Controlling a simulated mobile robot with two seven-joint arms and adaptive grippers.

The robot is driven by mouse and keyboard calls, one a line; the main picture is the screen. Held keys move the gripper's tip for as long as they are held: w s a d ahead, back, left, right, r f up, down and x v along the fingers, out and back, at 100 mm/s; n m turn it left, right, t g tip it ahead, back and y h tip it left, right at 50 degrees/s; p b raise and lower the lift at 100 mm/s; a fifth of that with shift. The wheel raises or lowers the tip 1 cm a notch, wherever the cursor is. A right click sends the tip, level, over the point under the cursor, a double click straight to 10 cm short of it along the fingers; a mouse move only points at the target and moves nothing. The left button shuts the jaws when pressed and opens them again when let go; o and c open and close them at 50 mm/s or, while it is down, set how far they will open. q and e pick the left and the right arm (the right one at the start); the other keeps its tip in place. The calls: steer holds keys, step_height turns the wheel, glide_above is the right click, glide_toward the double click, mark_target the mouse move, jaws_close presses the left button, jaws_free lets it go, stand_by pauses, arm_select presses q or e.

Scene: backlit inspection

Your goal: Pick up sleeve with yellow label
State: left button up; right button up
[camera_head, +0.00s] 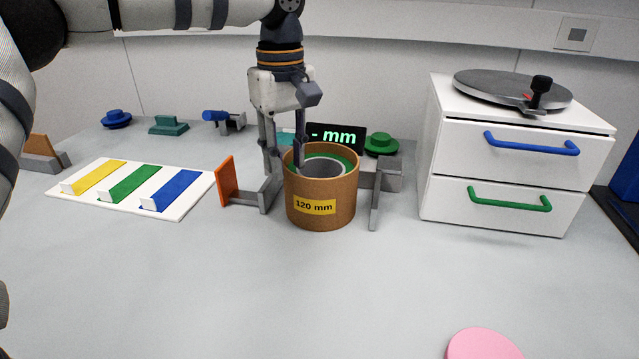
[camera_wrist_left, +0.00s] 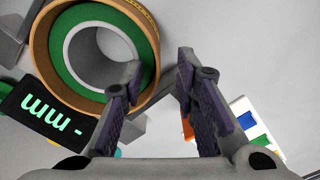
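The sleeve with the yellow label (camera_head: 312,220) is a brown open cylinder standing upright on the grey table, marked "120 mm". Inside it are a green ring (camera_wrist_left: 72,62) and a grey inner ring (camera_head: 324,168). My left gripper (camera_head: 285,168) points down at the sleeve's left rim. Its fingers are apart. In the left wrist view (camera_wrist_left: 160,68), one finger overlaps the sleeve's ring area and the other lies outside the wall. Whether either finger touches the sleeve cannot be told. My right gripper is not in view.
A grey fixture with an orange plate (camera_head: 227,181) flanks the sleeve, and a black "- mm" display (camera_head: 340,136) is behind it. A white board (camera_head: 185,207) with coloured strips is left. A white drawer unit (camera_head: 500,167) stands right. A pink disc (camera_head: 482,345) lies in front.

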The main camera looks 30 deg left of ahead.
arm_select(q)
steer(key=shift+f, duration=0.8)
jaws_close()
steer(key=shift+w, duration=0.1)
